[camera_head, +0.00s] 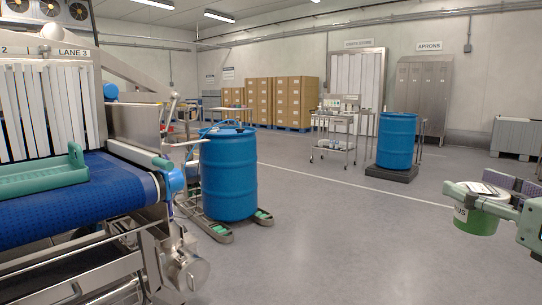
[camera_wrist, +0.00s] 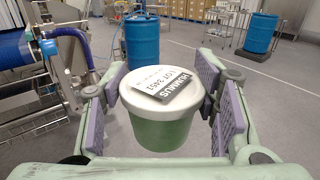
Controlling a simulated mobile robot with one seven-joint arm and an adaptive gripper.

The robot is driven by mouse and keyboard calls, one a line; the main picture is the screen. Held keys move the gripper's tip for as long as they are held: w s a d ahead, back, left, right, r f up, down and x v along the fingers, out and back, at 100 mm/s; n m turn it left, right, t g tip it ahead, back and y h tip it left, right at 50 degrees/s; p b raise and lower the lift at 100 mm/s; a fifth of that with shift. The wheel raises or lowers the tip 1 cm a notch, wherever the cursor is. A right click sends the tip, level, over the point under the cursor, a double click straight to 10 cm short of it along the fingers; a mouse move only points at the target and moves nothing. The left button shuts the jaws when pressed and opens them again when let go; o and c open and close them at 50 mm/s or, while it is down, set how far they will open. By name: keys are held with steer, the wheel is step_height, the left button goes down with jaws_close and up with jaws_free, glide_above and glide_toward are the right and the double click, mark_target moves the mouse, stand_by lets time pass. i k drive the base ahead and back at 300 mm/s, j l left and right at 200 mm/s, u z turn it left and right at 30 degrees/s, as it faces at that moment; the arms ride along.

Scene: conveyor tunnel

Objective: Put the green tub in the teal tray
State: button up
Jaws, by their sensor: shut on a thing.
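The green tub (camera_head: 476,222) has a pale lid with a label reading "HUMMUS" and a lot number. It is at the right edge of the head view. My gripper (camera_head: 487,197) is shut on it and holds it upright, clear of the floor. In the wrist view the tub (camera_wrist: 162,128) sits between the purple finger pads of my gripper (camera_wrist: 164,92). The teal tray (camera_head: 42,177) lies on the blue conveyor belt at the far left of the head view, well away from the tub. Its interior is largely hidden by its near wall.
The blue conveyor belt (camera_head: 115,189) ends at a roller and steel frame, with white strip curtains behind. A blue drum (camera_head: 228,175) stands on a low wheeled base between conveyor and gripper. Another blue drum (camera_head: 396,141) stands farther back. The floor in the middle is clear.

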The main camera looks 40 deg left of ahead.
mark_target(32, 187)
steer(key=k+j+u, duration=0.3)
steer(key=j+u, duration=0.3)
steer(key=k+j+u, duration=0.15)
steer(key=j+u, duration=0.45)
steer(key=j, duration=0.2)
steer(key=k, duration=0.05)
